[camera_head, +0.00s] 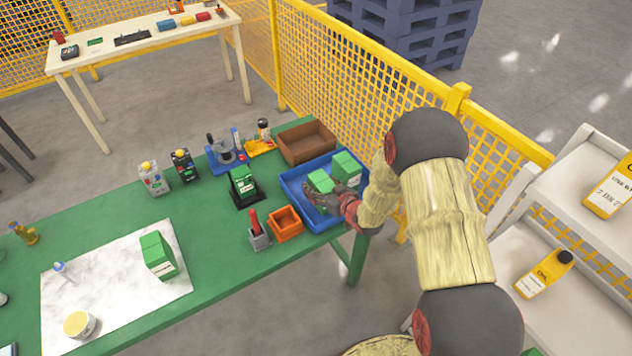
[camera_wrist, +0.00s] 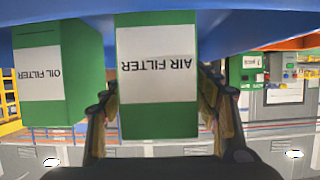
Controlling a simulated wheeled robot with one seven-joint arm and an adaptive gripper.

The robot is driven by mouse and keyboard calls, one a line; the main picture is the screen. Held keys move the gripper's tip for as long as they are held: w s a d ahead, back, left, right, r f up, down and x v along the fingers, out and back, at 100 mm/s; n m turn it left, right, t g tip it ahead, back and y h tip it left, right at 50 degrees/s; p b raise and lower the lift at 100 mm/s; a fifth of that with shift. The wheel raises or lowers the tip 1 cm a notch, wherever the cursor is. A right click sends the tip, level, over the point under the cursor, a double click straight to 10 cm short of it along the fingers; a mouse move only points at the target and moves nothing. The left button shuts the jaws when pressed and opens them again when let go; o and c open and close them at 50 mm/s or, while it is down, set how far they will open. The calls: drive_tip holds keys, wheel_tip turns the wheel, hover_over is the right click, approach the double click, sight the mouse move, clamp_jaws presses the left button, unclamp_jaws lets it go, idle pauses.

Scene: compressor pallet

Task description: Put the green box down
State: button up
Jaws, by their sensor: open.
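A green box labelled AIR FILTER (camera_wrist: 158,120) stands in the blue tray (camera_head: 290,190) at the table's right end; in the head view it is the nearer box (camera_head: 320,180). My gripper (camera_head: 333,199) is low in the tray beside this box. In the wrist view, my open gripper (camera_wrist: 157,100) has one finger on each side of the box, with narrow gaps visible. The wrist view is upside down. A second green box, labelled OIL FILTER (camera_wrist: 60,75), stands close by in the tray; it also shows in the head view (camera_head: 346,166).
Beside the tray are an orange bin (camera_head: 286,224), a brown bin (camera_head: 307,141) and a grey holder with a red-handled item (camera_head: 259,232). Another green box (camera_head: 157,254) stands on the white marbled mat (camera_head: 110,285). A yellow mesh fence (camera_head: 350,90) runs behind.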

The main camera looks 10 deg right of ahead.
sight(330, 192)
drive_tip(key=p+v, duration=0.1)
drive_tip(key=v, duration=0.8)
drive_tip(key=shift+s+r, duration=0.15)
drive_tip(key=shift+d, duration=0.1)
